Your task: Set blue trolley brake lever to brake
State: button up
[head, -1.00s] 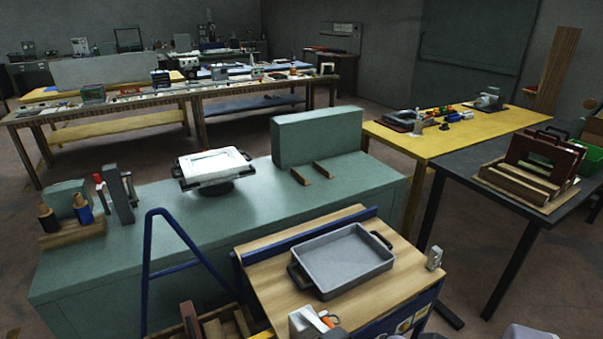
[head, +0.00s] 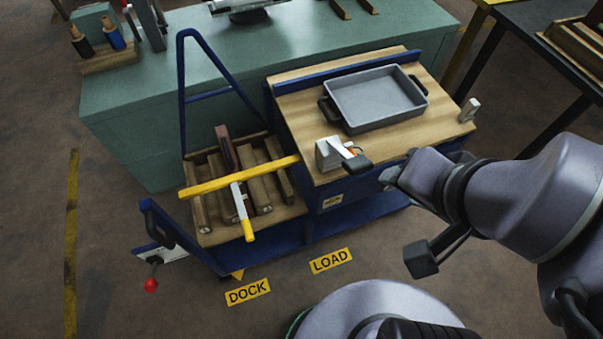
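The blue trolley (head: 350,225) stands in front of the green cabinet, with a low wood-slatted bay at its left and a raised wooden top at its right. At its near left corner, a lever with a red knob (head: 151,284) hangs below a white plate (head: 162,254). The plate's markings are too small to read. My gripper (head: 388,211) is at the trolley's right front, well right of the red knob. Its two dark finger pads are wide apart with nothing between them. One pad appears in front of the wooden top's front edge.
A yellow bar (head: 238,177) crosses the slatted bay, with a white yellow-tipped handle (head: 241,211) in front. A grey tray (head: 375,100) sits on the top. Floor labels DOCK (head: 248,292) and LOAD (head: 331,260) lie in front. Floor left of the trolley is clear.

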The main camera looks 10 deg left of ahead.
aim_at(149, 285)
jog(key=u, duration=2.75)
